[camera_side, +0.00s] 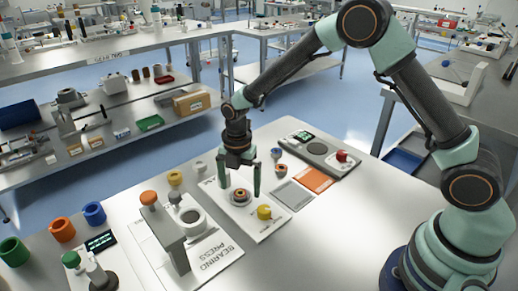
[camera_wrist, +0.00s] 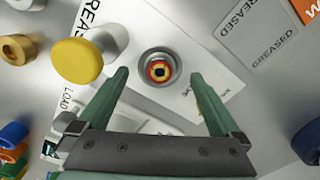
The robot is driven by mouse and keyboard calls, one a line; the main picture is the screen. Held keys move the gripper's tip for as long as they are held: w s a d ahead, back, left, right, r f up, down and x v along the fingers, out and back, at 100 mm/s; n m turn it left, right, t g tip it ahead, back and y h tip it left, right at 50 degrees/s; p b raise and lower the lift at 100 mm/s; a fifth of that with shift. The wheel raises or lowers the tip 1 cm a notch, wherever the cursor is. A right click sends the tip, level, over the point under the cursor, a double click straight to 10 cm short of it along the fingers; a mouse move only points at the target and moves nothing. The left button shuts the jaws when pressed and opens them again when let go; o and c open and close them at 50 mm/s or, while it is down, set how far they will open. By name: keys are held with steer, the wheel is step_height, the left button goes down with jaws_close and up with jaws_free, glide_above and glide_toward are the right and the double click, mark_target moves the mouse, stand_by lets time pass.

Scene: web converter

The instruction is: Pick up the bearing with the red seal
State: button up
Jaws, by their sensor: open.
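The bearing with the red seal (camera_wrist: 159,70) sits in a round grey holder (camera_wrist: 158,58) in the wrist view. It shows a red-orange ring around a dark centre. In the side view the bearing (camera_side: 240,193) looks small and orange on a white plate. My gripper (camera_side: 240,189) points down over it with its two green fingers apart, one on each side in the picture. In the wrist view the fingers (camera_wrist: 160,74) frame the bearing from below left and right, with nothing between them gripped. The exact height of the fingertips above the plate is hard to tell.
A yellow knob (camera_side: 264,212) stands close beside the bearing. A bearing press (camera_side: 170,228) stands to the left. An orange panel (camera_side: 313,179) and a control box with a red button (camera_side: 342,156) lie to the right. Coloured rings (camera_side: 62,229) stand at the left.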

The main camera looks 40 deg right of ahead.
steer(key=shift+f, duration=0.5)
jaws_close()
steer(key=shift+r, duration=3.05)
